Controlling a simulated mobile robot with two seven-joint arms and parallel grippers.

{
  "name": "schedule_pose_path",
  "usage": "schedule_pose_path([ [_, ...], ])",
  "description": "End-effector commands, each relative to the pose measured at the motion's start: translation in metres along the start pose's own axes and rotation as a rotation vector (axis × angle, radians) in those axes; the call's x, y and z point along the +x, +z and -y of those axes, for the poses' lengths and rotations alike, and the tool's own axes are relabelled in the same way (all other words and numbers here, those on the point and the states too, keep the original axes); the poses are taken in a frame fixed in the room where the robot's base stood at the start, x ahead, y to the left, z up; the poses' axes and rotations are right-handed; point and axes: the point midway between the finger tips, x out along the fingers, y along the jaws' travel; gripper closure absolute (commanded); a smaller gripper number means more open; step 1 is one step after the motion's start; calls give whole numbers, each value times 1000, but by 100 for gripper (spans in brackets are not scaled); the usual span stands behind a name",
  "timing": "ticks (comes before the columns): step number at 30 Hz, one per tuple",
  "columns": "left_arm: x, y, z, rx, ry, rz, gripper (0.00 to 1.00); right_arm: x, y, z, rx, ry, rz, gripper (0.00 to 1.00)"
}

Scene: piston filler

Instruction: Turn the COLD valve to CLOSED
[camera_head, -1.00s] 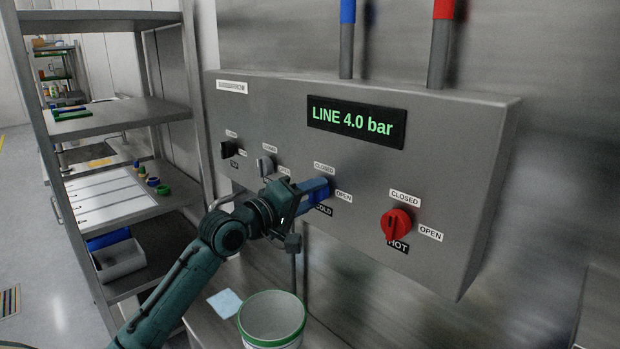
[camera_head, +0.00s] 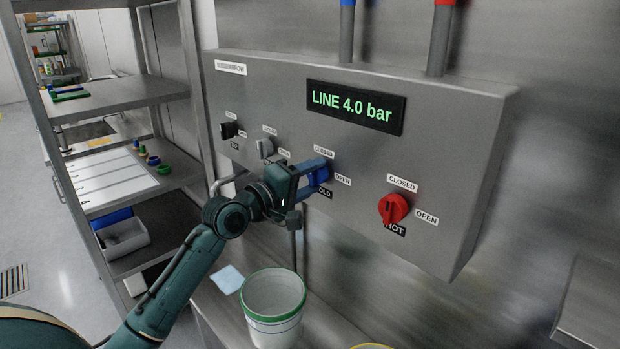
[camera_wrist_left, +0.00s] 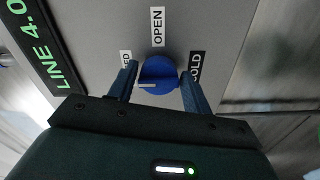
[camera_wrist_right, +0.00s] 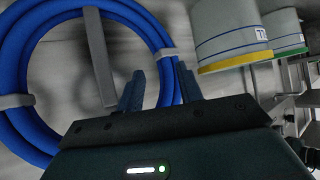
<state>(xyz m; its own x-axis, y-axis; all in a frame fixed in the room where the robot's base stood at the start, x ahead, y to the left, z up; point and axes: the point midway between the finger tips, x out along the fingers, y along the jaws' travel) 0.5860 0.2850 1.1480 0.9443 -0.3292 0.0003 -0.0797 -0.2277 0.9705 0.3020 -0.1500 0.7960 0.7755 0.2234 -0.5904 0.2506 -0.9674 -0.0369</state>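The blue COLD valve knob (camera_head: 321,176) is on the grey panel, with CLOSED above it, OPEN to its right and COLD below. In the left wrist view the knob (camera_wrist_left: 158,75) has a white mark pointing left, toward the partly hidden CLOSED label (camera_wrist_left: 125,60); OPEN (camera_wrist_left: 157,27) is above. My left gripper (camera_head: 311,176) is open, its fingers on either side of the knob and apart from it, with small gaps in the left wrist view (camera_wrist_left: 158,82). My right gripper (camera_wrist_right: 160,82) is open and empty, seen only in its own wrist view.
The red HOT knob (camera_head: 393,209) is to the right; a grey knob (camera_head: 265,147) and a black knob (camera_head: 229,130) are to the left. The display (camera_head: 356,107) reads LINE 4.0 bar. A bucket (camera_head: 273,300) stands below. A blue hose coil (camera_wrist_right: 30,130) hangs near my right gripper.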

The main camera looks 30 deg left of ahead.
Motion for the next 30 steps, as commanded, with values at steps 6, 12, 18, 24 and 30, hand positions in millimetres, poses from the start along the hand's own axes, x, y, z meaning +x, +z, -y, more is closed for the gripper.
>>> schedule_pose_path([
  [6, 0, 0, 0, 2, 0, 0, 36, -2, 3, 0, -4, -3, 6, 64],
  [12, -1, 0, 0, 3, 0, 0, 36, -3, 5, 0, -6, -4, 11, 64],
  [18, -21, 1, 3, 4, -3, 1, 36, 0, 8, 1, -7, -5, 7, 64],
  [24, -66, 1, 4, 5, -4, 0, 36, 4, 9, 3, -11, -14, -10, 64],
  [30, -105, 1, 3, 5, -4, 1, 36, 7, 5, 8, -19, -28, -34, 64],
])
